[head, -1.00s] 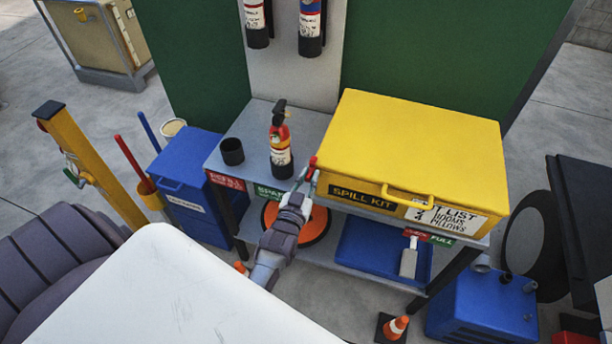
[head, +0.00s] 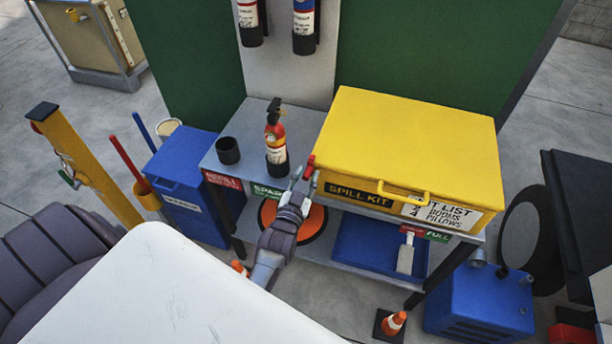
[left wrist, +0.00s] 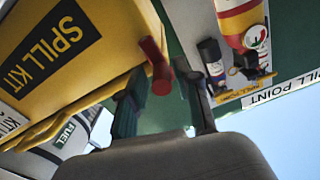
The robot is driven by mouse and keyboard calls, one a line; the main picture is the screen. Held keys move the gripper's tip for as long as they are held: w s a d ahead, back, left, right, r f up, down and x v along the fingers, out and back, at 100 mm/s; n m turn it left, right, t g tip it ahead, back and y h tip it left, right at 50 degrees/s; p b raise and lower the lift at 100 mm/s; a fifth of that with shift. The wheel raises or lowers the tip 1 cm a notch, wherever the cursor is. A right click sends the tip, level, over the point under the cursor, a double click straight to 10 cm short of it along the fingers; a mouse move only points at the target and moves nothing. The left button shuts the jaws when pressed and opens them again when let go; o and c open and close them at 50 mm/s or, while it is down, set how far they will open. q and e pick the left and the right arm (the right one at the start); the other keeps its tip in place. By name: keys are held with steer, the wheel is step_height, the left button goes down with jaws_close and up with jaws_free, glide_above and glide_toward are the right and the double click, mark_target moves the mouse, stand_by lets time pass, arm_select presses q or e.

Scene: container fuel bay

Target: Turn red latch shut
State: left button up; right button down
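The red latch (head: 309,165) is at the front left corner of the yellow spill kit box (head: 410,140), which stands on a grey shelf. In the left wrist view, the latch (left wrist: 156,66) is a short red bar with a rounded end beside the box. My left gripper (head: 304,182) is at the latch in the head view. In the left wrist view, my left gripper (left wrist: 163,98) has its fingers apart, with the latch's rounded end between them, nearer the left finger. Whether a finger touches the latch I cannot tell. My right gripper is not in view.
A fire extinguisher (head: 276,140) and a black cup (head: 228,150) stand on the shelf left of the box. A blue bin (head: 186,180) is further left. A blue tray (head: 352,238) lies on the lower shelf. Orange cones stand on the floor in front.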

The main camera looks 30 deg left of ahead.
mark_target(306, 175)
arm_select(q)
steer(key=shift+o, duration=0.3)
steer(key=shift+r, duration=0.1)
step_height(306, 175, up, 10)
steer(key=shift+f, duration=0.1)
stand_by(0.6)
